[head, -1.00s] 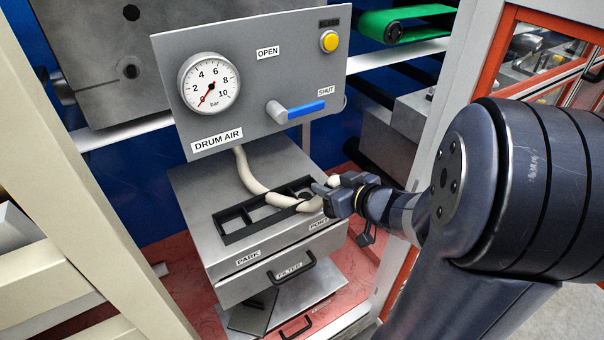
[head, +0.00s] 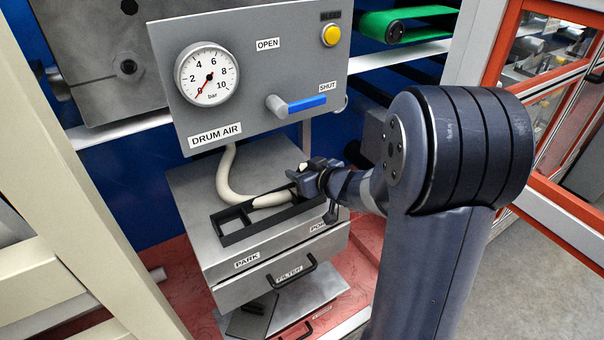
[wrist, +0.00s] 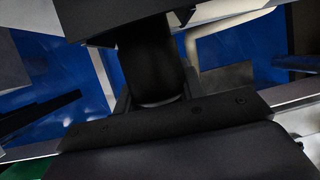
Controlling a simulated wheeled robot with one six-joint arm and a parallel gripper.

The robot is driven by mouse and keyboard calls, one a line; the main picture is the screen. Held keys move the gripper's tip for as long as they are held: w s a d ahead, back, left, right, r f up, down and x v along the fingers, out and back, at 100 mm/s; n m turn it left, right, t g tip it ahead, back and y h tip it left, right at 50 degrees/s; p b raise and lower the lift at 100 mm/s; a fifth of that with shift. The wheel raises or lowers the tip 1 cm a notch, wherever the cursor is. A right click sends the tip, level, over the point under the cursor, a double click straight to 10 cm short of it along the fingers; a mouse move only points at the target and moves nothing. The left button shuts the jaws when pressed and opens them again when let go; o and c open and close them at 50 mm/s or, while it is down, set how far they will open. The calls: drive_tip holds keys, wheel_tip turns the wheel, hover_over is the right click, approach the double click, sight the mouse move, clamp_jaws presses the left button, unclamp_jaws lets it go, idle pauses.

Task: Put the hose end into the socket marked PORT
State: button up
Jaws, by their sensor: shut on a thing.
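The cream hose (head: 226,180) hangs from under the DRUM AIR panel and bends right to my gripper (head: 303,180). My gripper is shut on the hose near its end, over the right part of the black rack (head: 236,236). A small cream bit shows just above the jaws. The PORT label (head: 319,226) is on the right front of the grey box, partly covered by my gripper. The socket there is hidden by my gripper and the hose, so I cannot tell whether the end touches it. In the dark wrist view a pale stretch of hose (wrist: 196,45) shows.
The PARK label (head: 247,260) marks the rack's left side, where open compartments show. Above stand the gauge (head: 207,74), the blue-handled lever (head: 306,104) and the yellow button (head: 330,35). A cream post (head: 85,190) stands left and an orange-framed door (head: 550,190) right.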

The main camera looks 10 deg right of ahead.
drive_tip(key=shift+f, duration=0.1)
drive_tip(key=o, duration=1.1)
drive_tip(key=shift+c, duration=0.2)
drive_tip(key=shift+r, duration=0.2)
drive_tip(key=shift+s+d+r, duration=0.15)
drive_tip(key=shift+s+r, duration=0.05)
drive_tip(key=shift+s, duration=0.1)
drive_tip(key=p+v, duration=0.3)
drive_tip(key=v, duration=0.8)
drive_tip(key=shift+s, duration=0.2)
